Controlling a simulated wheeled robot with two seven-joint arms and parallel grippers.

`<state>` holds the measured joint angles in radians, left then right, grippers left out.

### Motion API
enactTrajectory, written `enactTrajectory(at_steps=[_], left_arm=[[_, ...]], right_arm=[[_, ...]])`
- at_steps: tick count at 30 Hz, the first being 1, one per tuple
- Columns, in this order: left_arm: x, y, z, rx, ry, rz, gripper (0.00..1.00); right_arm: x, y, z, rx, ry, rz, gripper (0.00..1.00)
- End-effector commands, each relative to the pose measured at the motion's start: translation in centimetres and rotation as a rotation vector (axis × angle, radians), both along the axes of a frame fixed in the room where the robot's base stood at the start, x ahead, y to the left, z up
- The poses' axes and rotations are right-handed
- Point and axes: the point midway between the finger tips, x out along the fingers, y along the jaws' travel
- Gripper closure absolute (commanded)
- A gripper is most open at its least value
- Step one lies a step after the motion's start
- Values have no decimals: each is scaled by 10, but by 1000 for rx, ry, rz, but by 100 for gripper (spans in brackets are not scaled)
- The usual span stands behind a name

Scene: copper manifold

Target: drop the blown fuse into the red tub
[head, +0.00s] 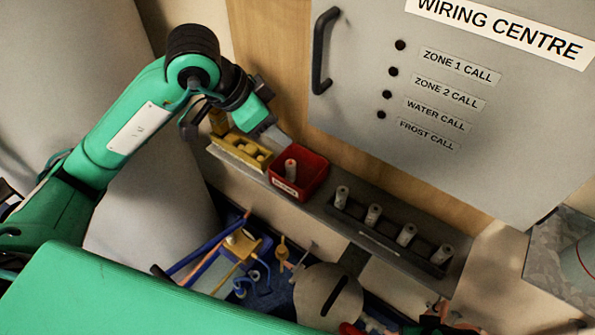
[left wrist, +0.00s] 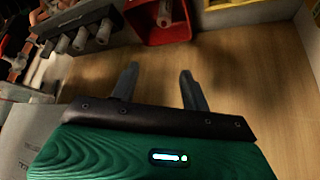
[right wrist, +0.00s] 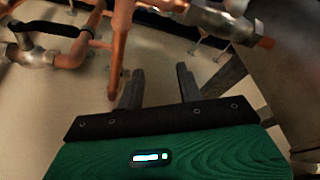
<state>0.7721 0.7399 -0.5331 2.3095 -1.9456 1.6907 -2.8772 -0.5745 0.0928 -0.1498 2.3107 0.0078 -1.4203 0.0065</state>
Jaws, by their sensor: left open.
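The red tub (head: 317,172) stands on the grey shelf below the cabinet door. A pale fuse with a brownish band (head: 290,170) is inside it, upright or leaning; I cannot tell which. The tub (left wrist: 183,32) and the fuse (left wrist: 165,12) also show at the top of the left wrist view. My left gripper (head: 272,137) is above and behind the tub, near the wooden board. Its fingers (left wrist: 160,84) are apart with nothing between them. My right gripper (right wrist: 160,88) has its fingers apart and empty, close to copper pipes. It is not clear in the head view.
A yellow holder (head: 240,151) is left of the tub on the shelf. A dark rack with several grey fuses (head: 373,214) is to its right. The grey cabinet door (head: 460,100) with a black handle (head: 322,50) hangs behind. Copper pipes (right wrist: 118,50) crowd the right wrist view.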

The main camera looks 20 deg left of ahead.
Motion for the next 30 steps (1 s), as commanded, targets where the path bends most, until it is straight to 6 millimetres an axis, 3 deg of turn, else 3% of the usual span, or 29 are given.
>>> enactTrajectory(at_steps=[3,10,30], left_arm=[[-9,11,25,2,-4,0,53],[-21,24,51,2,-1,-1,53],[-25,22,54,-33,20,6,53]], right_arm=[[2,1,-9,-3,14,1,64],[3,1,-26,-5,31,2,64],[3,2,-29,-5,34,3,64]])
